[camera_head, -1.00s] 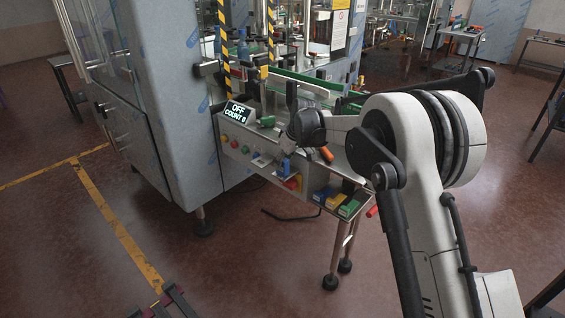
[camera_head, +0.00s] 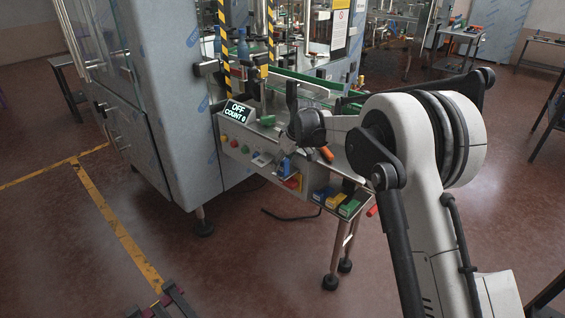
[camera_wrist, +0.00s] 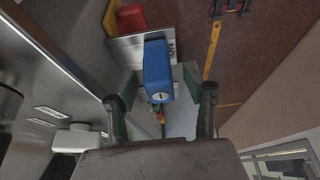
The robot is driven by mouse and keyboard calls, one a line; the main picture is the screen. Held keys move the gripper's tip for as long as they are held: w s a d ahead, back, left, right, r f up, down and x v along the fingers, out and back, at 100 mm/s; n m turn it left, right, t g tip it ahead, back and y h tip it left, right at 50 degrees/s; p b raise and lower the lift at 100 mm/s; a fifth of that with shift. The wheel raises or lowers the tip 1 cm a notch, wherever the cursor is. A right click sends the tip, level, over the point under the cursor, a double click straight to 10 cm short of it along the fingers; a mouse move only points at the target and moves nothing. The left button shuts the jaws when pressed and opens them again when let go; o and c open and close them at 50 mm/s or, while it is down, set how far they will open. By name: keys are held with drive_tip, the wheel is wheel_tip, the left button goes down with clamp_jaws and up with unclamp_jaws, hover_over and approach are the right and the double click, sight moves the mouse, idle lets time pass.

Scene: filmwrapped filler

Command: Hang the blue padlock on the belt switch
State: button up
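The blue padlock (camera_wrist: 158,70) is in the middle of the wrist view, with its keyhole end towards the camera. It also shows as a small blue shape in the head view (camera_head: 286,167). My gripper (camera_wrist: 160,82) has one finger on each side of the padlock, with narrow gaps visible beside it, so it looks open around it. The belt switch, red and yellow (camera_head: 292,182), is on the front of the conveyor just below the padlock. Its red part (camera_wrist: 130,15) shows in the wrist view. The shackle is hidden, so I cannot tell whether it is through the switch.
A display reading OFF and COUNT 0 (camera_head: 238,112) stands left of my wrist. A large grey machine cabinet (camera_head: 165,90) stands at the left.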

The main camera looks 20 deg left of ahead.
drive_tip(key=v, duration=1.2)
drive_tip(key=s+d+r+m+t+h, duration=0.1)
drive_tip(key=s+d+r+m, duration=0.1)
drive_tip(key=s+d+r, duration=0.5)
drive_tip(key=s+d+r+m+t, duration=0.1)
drive_tip(key=s+d+r+m, duration=0.15)
drive_tip(key=d, duration=0.75)
drive_tip(key=s+d+r+m+t+h, duration=0.1)
drive_tip(key=s+d+r+m, duration=0.1)
drive_tip(key=s+d+r, duration=0.5)
drive_tip(key=s+d+f+m+t+h, duration=0.1)
drive_tip(key=s+d+f+m, duration=0.2)
drive_tip(key=s+d, duration=0.7)
drive_tip(key=s+d+f+m+t+h, duration=0.1)
drive_tip(key=s+d+f+m, duration=0.3)
drive_tip(key=s+d+f, duration=0.4)
drive_tip(key=s+d, duration=0.2)
drive_tip(key=s, duration=0.3)
drive_tip(key=shift+s, duration=0.4)
